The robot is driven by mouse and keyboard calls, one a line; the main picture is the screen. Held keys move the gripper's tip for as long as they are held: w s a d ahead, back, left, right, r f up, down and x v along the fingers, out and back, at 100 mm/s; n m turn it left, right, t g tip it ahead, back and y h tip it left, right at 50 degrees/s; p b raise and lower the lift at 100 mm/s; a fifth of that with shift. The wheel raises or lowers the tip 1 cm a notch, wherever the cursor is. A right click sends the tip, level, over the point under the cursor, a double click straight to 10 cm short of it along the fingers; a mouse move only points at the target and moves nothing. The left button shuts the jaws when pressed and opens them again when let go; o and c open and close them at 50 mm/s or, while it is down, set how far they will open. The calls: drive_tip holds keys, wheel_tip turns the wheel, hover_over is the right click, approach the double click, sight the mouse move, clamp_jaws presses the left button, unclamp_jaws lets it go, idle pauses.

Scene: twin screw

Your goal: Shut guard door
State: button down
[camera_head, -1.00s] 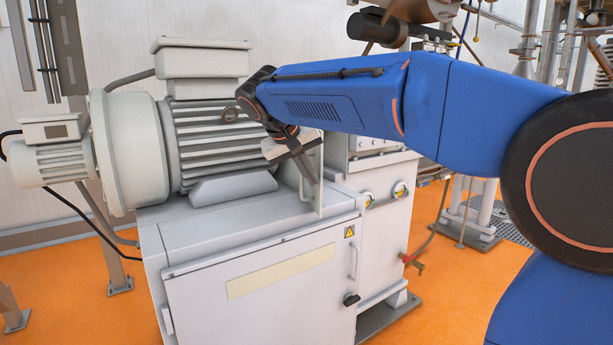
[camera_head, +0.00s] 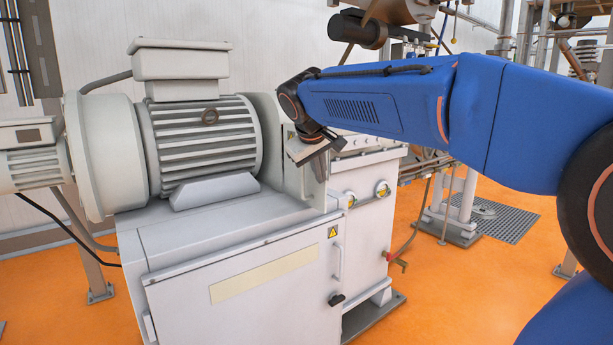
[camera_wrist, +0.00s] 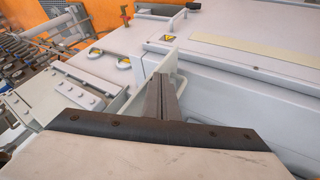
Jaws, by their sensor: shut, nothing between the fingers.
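My gripper (camera_head: 318,165) is shut and empty, tilted downward beside the right end of the big grey motor. Its two fingers also show together in the wrist view (camera_wrist: 161,97). A light grey upright panel, which looks like the guard door (camera_head: 308,192), stands between the motor and the grey block to its right.
The motor (camera_head: 205,145) sits on a light grey cabinet (camera_head: 235,305) with a black latch (camera_head: 337,299) and a warning label (camera_head: 333,232). A red-handled valve (camera_head: 393,258) projects at the right. Orange floor (camera_head: 450,290) is clear in front right.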

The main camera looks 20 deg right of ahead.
drive_tip(key=w+d+n+t+y, duration=0.1)
drive_tip(key=w+d+n+y, duration=0.45)
drive_tip(key=d, duration=0.65)
drive_tip(key=w+d+n+g+y, duration=0.1)
drive_tip(key=w+d+n+y, duration=0.2)
drive_tip(key=w, duration=1.2)
drive_tip(key=shift+d+n+g, duration=0.4)
drive_tip(key=shift+d+n, duration=1.05)
drive_tip(key=shift+n, duration=1.9)
drive_tip(key=shift+y, duration=0.25)
